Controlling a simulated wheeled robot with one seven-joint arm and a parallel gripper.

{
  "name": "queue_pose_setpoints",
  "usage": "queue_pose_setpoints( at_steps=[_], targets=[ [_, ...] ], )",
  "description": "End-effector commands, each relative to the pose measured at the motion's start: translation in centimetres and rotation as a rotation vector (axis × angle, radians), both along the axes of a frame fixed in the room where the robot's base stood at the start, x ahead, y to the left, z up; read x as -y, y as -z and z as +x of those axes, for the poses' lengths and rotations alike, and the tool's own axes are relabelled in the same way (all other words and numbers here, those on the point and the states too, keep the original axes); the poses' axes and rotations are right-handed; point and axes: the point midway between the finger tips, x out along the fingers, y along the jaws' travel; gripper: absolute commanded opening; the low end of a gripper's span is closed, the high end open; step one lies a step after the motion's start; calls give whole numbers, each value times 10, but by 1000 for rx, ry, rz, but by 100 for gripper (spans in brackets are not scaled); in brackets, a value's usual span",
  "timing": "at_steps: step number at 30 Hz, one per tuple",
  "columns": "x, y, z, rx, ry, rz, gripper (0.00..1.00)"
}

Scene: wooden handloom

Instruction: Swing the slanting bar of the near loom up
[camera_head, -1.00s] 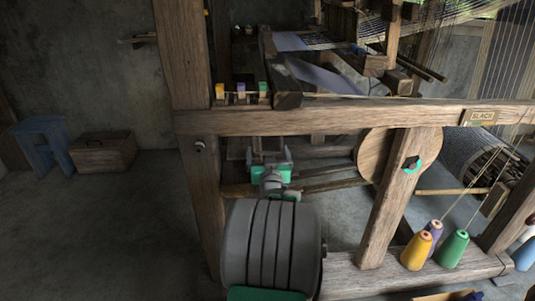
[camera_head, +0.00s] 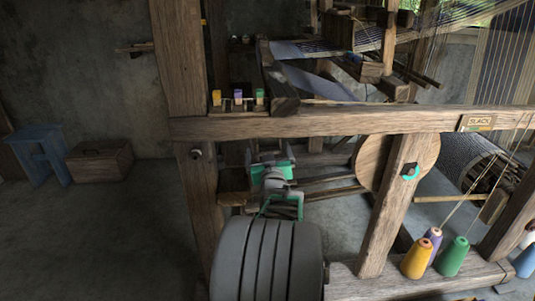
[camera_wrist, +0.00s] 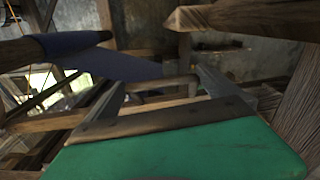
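The near loom (camera_head: 330,122) is a brown wooden frame. Several of its members slant: a stout post (camera_head: 388,215) below the front rail, a dark beam (camera_head: 277,78) above it, and low thin bars (camera_head: 335,187) behind it. I cannot tell which one the task means. My gripper (camera_head: 268,158), with green parts, is below the front rail, inside the frame. In the wrist view its two grey fingers (camera_wrist: 160,82) stand apart, so it is open. A wooden bar (camera_wrist: 165,101) crosses beyond them; contact cannot be told.
A round wooden disc (camera_head: 375,160) and a teal-ringed knob (camera_head: 410,171) are to the right. Yellow (camera_head: 417,258) and green (camera_head: 452,257) thread cones stand on the base rail. A blue stool (camera_head: 40,150) and wooden chest (camera_head: 100,160) are at left. Floor at left is clear.

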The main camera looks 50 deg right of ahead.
Motion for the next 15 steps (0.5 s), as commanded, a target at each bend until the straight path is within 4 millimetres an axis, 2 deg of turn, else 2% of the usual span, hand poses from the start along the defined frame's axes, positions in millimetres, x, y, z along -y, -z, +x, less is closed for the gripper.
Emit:
queue_pose_setpoints(
  at_steps=[5,12,15],
  targets=[
    [-8,-1,-8,0,1,1,100],
    [-45,-2,-41,0,3,0,100],
    [-55,-1,-49,0,1,0,100]
  ],
)
